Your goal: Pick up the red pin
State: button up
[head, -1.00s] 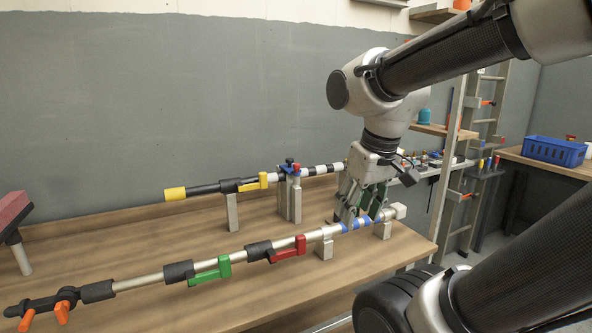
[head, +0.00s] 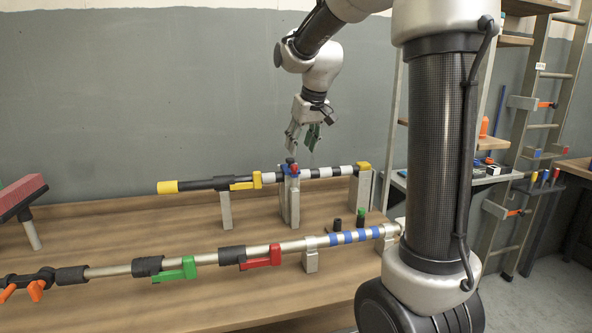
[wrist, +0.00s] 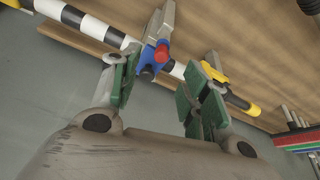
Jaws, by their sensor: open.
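The red pin (head: 294,168) is a small red-topped piece at the top of a blue clamp (head: 287,172) on a post behind the striped pole. In the wrist view the red pin (wrist: 161,54) shows between my fingers, beside a dark knob (wrist: 147,73); its lower part is hidden in the blue clamp. My gripper (head: 302,143) is open and empty, pointing down above the clamp and apart from it. In the wrist view my gripper (wrist: 165,75) has its green-padded fingers spread on either side of the pin.
The black-and-white pole (head: 325,172) with yellow ends rests on posts. In front lies a silver pole (head: 205,259) with green and red levers. A green-topped piece (head: 361,216) and a black piece (head: 337,224) stand on the wooden bench between them.

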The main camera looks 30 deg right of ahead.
aim_at(295, 165)
jog(key=x, duration=0.8)
jog(key=shift+w+r, duration=0.15)
jog(key=shift+w, duration=0.05)
jog(key=c, duration=1)
